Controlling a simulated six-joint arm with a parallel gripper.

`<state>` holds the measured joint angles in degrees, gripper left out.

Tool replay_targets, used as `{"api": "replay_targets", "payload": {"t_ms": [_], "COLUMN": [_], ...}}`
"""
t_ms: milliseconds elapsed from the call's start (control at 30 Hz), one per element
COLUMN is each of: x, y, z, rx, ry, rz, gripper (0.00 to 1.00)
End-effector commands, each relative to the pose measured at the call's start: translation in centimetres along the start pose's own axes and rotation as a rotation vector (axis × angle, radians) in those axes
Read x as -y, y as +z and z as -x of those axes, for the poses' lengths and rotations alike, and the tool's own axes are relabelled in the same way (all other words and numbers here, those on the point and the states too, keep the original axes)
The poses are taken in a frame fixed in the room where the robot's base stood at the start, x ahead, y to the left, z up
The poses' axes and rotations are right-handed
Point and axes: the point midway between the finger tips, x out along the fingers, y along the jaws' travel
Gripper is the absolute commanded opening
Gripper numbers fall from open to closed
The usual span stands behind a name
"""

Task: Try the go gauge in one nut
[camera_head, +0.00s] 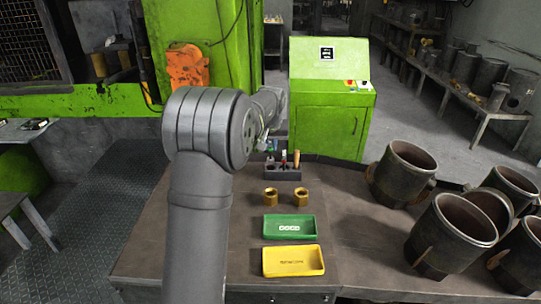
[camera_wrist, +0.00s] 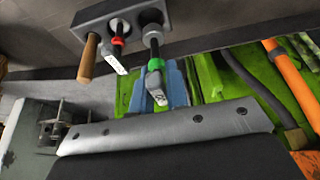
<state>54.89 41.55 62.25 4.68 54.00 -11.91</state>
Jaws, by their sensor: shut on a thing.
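My gripper (camera_wrist: 160,88), with blue fingers, is shut on the green-ringed gauge (camera_wrist: 155,65) in the wrist view. The gauge has a white tag, and its metal end points at a hole in the grey rack (camera_wrist: 183,18); I cannot tell whether it is in the hole or just clear of it. A red-ringed gauge (camera_wrist: 117,42) with a white tag stands beside it in the rack. In the head view, two brass nuts (camera_head: 270,197) (camera_head: 301,198) stand on the workbench, apart from my gripper. My gripper is mostly hidden there behind my arm.
A wooden-handled tool (camera_wrist: 88,55) stands in the rack. In front of the nuts lie a green tray (camera_head: 289,238) and a yellow tray (camera_head: 293,272), both empty. Large dark pipe pieces (camera_head: 403,172) crowd the right. A green control cabinet (camera_head: 328,115) stands behind the bench.

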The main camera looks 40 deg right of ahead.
Motion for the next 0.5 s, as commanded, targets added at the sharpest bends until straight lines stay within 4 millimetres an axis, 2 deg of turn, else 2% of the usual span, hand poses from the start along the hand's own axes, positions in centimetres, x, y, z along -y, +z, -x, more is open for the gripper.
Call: {"api": "replay_targets", "payload": {"t_ms": [100, 267, 367, 500], "x": [0.0, -0.1, -0.1, -0.4], "y": [-1.0, -1.4, -0.5, 2.5], "z": [2.3, 4.3, 5.4, 6.7], "rx": [-0.002, -0.001, 0.0, 0.0], "ry": [0.0, 0.0, 0.0, -0.001], "rz": [0.001, 0.0, 0.0, 0.0], "gripper": [0.0, 0.0, 0.0, 0.0]}}
